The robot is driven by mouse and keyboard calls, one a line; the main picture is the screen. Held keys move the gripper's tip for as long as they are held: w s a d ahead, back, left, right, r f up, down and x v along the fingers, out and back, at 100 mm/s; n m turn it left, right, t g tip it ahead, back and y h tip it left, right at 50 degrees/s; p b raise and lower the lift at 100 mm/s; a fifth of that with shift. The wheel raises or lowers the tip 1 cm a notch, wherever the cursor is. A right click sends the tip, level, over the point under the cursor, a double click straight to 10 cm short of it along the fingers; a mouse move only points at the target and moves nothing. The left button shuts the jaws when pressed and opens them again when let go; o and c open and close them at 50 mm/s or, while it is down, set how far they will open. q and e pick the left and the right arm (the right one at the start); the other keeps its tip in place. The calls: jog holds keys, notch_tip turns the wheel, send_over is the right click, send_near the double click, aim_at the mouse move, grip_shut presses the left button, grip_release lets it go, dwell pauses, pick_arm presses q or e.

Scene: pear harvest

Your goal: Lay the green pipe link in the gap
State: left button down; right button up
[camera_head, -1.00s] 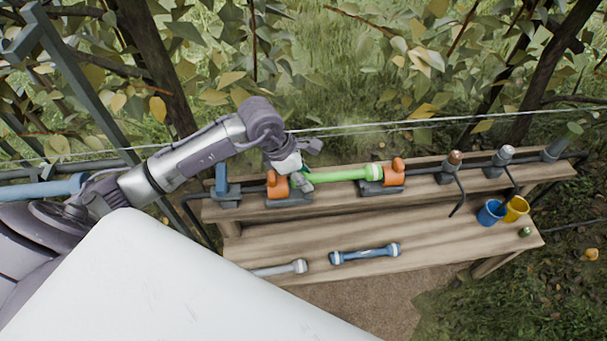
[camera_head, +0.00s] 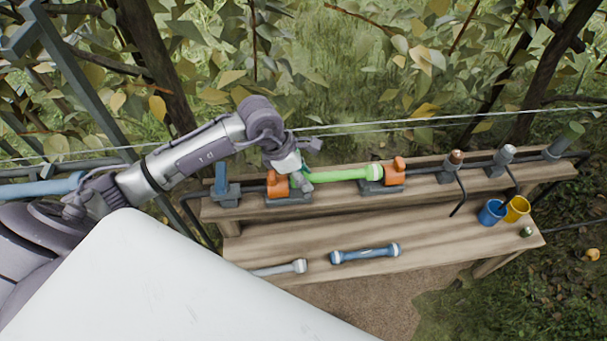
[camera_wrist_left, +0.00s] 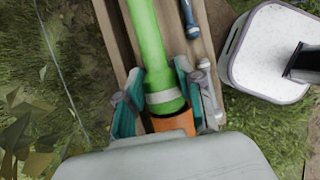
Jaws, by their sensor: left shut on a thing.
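The green pipe link (camera_head: 343,175) lies along the upper shelf between two orange-topped clamps, the left clamp (camera_head: 277,185) and the right clamp (camera_head: 393,172). My left gripper (camera_head: 299,178) is at the link's left end, beside the left clamp. In the left wrist view the gripper (camera_wrist_left: 158,101) has its teal-padded fingers around the link's banded end, just by the orange part; the green link (camera_wrist_left: 147,40) runs away from it. Whether the link is seated in both clamps cannot be told, as the gripper hides its left end. My right gripper is not in view.
A blue link (camera_head: 365,254) and a grey link (camera_head: 280,268) lie on the lower shelf (camera_head: 440,250). A blue cup (camera_head: 491,212) and a yellow cup (camera_head: 516,208) stand at its right. Upright fittings and dark pipe line the upper shelf. A wire runs behind.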

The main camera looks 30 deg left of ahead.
pick_arm(q)
jog(key=shift+f+b, duration=0.35)
jog(key=shift+f, duration=0.1)
jog(key=c, duration=0.7)
grip_release()
jog(key=shift+f, duration=0.1)
jog(key=shift+o, duration=0.2)
jog(key=shift+a+r, duration=0.1)
jog(key=shift+r, duration=0.2)
jog(key=v, duration=1.1)
jog(key=shift+r, duration=0.25)
jog(key=shift+s, duration=0.1)
